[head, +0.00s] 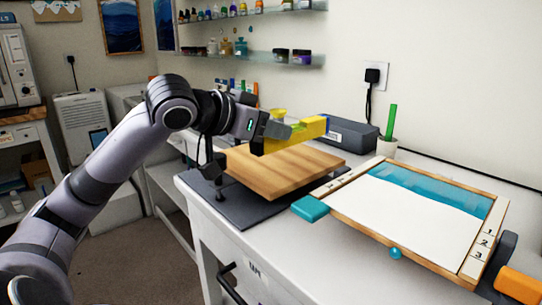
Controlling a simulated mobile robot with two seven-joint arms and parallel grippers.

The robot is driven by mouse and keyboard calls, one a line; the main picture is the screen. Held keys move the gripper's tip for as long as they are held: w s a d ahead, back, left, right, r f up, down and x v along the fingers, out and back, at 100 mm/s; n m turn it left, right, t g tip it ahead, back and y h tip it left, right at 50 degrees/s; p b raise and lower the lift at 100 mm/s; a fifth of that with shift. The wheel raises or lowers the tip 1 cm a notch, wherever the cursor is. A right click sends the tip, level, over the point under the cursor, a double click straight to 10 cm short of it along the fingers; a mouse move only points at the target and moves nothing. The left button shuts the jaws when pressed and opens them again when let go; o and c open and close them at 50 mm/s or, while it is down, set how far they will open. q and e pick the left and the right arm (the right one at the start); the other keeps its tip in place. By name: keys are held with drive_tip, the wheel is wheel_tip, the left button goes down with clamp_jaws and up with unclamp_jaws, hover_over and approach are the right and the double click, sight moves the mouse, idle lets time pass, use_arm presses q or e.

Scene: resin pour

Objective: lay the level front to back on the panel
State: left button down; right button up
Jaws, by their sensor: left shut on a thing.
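My left gripper (268,137) comes in from the left and is shut on the yellow level (306,133). It holds the level at its left part, over the far part of the wooden panel (285,170). The level runs roughly left to right in the picture. I cannot tell whether it touches the panel or hangs just above it. The panel lies raised over a dark mat (262,216) on the white bench. My right gripper is not in view.
A wood-framed tray (405,208) with white and teal areas and numbered strips lies to the right. A teal block (310,208) sits at its left corner. A dark grey box (348,134) and a pot with a green stick (387,148) stand behind. Bare bench lies in front.

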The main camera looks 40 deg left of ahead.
sight(271, 150)
use_arm(q)
wheel_tip(271, 150, down, 4)
drive_tip(key=shift+r+b, duration=0.1)
drive_tip(key=shift+b, duration=0.7)
drive_tip(key=shift+r, duration=0.1)
drive_tip(key=shift+f+b, duration=0.3)
drive_tip(key=shift+f, duration=0.3)
drive_tip(key=c, duration=0.8)
unclamp_jaws()
drive_tip(key=shift+r, duration=0.15)
